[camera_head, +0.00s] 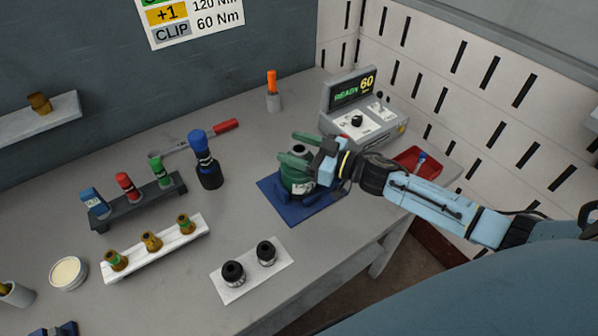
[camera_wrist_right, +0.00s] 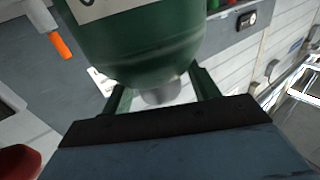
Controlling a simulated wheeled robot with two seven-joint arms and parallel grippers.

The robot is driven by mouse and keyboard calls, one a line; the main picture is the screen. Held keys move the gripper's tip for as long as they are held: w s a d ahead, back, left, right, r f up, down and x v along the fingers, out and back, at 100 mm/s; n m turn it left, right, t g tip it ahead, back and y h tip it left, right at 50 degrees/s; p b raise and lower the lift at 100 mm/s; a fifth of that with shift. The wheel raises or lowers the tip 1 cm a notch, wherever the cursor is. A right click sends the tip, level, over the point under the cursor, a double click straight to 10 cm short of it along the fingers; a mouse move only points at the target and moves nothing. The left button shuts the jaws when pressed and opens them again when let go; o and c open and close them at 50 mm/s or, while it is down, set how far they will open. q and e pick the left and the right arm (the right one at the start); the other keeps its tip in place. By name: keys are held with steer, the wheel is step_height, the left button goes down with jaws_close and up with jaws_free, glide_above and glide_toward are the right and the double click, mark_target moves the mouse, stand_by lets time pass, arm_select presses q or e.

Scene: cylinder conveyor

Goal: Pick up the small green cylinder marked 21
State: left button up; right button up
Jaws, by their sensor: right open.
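A green cylinder (camera_head: 297,183) with a narrow grey neck stands upright on a blue base on the table. In the right wrist view its large green body (camera_wrist_right: 140,40) fills the top, with a white label mostly cut off, so I cannot read its number. My right gripper (camera_head: 296,149) is open at the top of this cylinder. In the right wrist view its green fingers (camera_wrist_right: 160,92) lie on either side of the grey neck. A smaller green-topped piece (camera_head: 156,168) stands in the dark rack at the left; no number is readable on it. My left gripper is not in view.
The blue base (camera_head: 318,207) lies near the table's front edge. A grey control box (camera_head: 362,115) reading 60 stands behind, with a red tray (camera_head: 418,162) to the right. A tall blue-and-black tool (camera_head: 204,160) stands left; a white plate (camera_head: 251,283) with two black knobs lies in front.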

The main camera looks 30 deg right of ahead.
steer(key=shift+w+a, duration=0.4)
steer(key=shift+w, duration=0.1)
jaws_close()
stand_by(1.0)
steer(key=shift+d+r, duration=0.1)
steer(key=shift+r, duration=0.1)
